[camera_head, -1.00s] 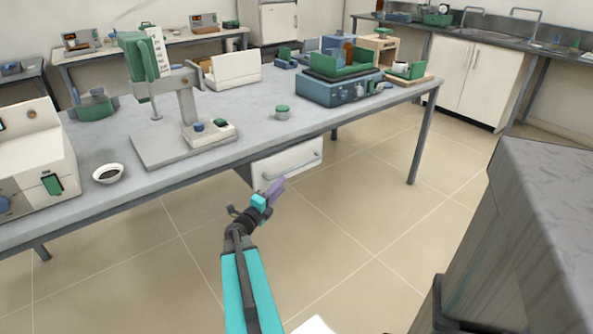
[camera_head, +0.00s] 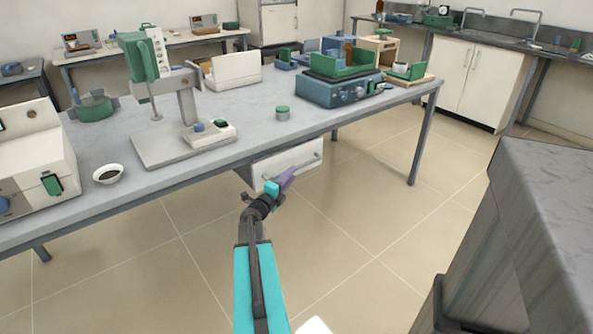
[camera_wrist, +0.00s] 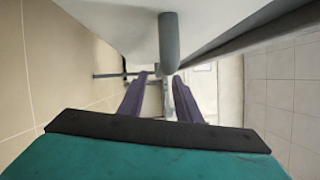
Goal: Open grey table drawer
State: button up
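The grey table (camera_head: 240,112) stands across the middle of the head view. Its drawer (camera_head: 283,160) has a pale front with a grey bar handle (camera_head: 303,163) and hangs below the near edge of the top. My gripper (camera_head: 289,177) is at the handle, just in front of the drawer front. In the wrist view the two purple fingers (camera_wrist: 160,82) are apart, and the handle bar (camera_wrist: 169,42) lines up with the gap between them. I cannot tell whether the fingers touch the bar. The fingers hide part of the handle in the head view.
A grey-topped cabinet (camera_head: 545,200) is close on the right. The floor before the drawer is clear.

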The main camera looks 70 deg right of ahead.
jog(key=shift+x, duration=3)
